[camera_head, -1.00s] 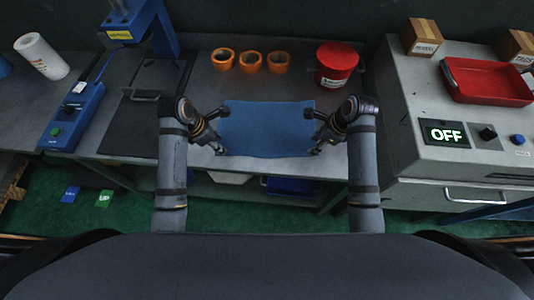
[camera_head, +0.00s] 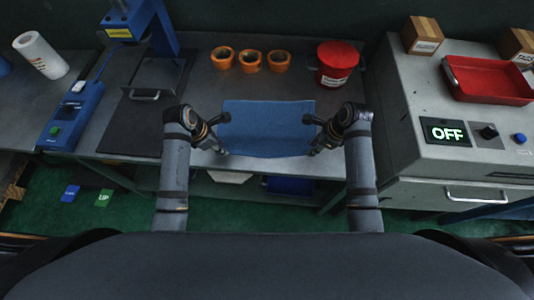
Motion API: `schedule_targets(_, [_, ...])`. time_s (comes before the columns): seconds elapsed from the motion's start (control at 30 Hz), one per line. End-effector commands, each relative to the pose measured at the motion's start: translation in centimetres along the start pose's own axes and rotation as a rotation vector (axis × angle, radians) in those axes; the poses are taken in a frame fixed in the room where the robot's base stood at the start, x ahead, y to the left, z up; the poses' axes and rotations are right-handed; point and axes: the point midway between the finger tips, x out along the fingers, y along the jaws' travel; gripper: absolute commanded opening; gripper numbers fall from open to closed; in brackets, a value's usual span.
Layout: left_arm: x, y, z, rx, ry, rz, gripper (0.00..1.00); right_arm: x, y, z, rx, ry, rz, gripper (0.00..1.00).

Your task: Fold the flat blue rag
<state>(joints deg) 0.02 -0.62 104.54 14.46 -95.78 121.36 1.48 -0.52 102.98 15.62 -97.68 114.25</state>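The blue rag (camera_head: 266,130) lies flat and spread out on the grey workbench, its near side along the bench's front edge. My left gripper (camera_head: 222,134) is at the rag's left side with its two fingers spread apart. My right gripper (camera_head: 311,135) is at the rag's right side, also with its fingers spread. The rag shows no fold or lifted edge. Whether any fingertip touches the cloth is too small to tell.
Behind the rag stand several orange rings (camera_head: 251,61) and a red lidded tub (camera_head: 335,64). A blue press (camera_head: 145,25) and a dark plate (camera_head: 135,120) are to the left. A grey machine with an OFF display (camera_head: 446,132) and a red tray (camera_head: 487,80) is to the right.

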Motion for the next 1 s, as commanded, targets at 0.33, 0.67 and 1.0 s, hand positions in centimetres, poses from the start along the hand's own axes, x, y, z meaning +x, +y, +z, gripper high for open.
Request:
schedule_targets(0.33, [0.30, -0.15, -0.15, -0.001, 0.003, -0.005, 0.00, 0.29, 0.15, -0.12, 0.001, 0.002, 0.005, 0.00])
schedule_targets(0.67, [0.36, -0.17, -0.19, -0.002, 0.004, -0.006, 0.00, 0.35, 0.16, -0.16, 0.002, 0.003, 0.005, 0.00])
schedule_targets(1.0, [0.29, -0.18, -0.18, -0.002, 0.005, -0.006, 0.00, 0.26, 0.16, -0.15, 0.002, 0.004, 0.006, 0.00])
